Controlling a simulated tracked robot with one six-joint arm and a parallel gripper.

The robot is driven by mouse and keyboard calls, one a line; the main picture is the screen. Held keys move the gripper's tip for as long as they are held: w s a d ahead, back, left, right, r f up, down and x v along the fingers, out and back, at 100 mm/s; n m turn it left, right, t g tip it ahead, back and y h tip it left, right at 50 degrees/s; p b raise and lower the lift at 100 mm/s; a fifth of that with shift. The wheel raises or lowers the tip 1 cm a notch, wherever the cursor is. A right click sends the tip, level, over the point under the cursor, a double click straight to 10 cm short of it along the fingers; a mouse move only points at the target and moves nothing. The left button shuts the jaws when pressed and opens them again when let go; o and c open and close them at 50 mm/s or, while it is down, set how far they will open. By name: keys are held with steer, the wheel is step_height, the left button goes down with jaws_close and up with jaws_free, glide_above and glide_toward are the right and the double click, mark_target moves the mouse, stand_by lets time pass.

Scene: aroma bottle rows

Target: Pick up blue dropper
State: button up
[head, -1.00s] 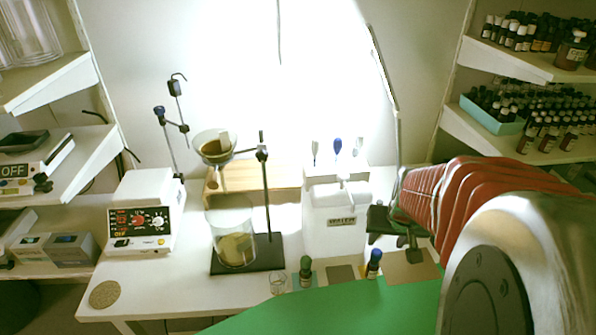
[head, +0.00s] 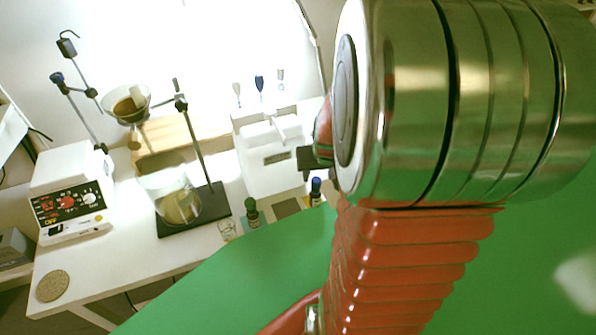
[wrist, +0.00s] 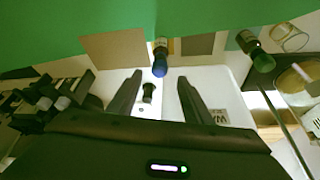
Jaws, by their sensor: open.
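A small bottle with a blue dropper cap (head: 316,191) stands upright at the table's front edge, right of a green-capped bottle (head: 252,212). In the wrist view the blue-capped bottle (wrist: 160,64) appears between and just beyond my fingertips. A separate blue upright piece (head: 259,84) stands with two pale ones at the back of a white holder (head: 262,165). My gripper (wrist: 160,78) is open with nothing held. In the head view only a dark part of it (head: 308,160) shows beside the holder; my arm hides the rest.
A glass beaker (head: 170,192) and a funnel (head: 126,103) stand by a metal stand left of the holder. A white control box (head: 70,190) is farther left. A small glass (head: 227,230) stands left of the green-capped bottle.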

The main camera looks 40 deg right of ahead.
mark_target(317, 181)
steer(key=shift+x, duration=1.15)
steer(key=shift+x, duration=2.6)
steer(key=c, duration=0.7)
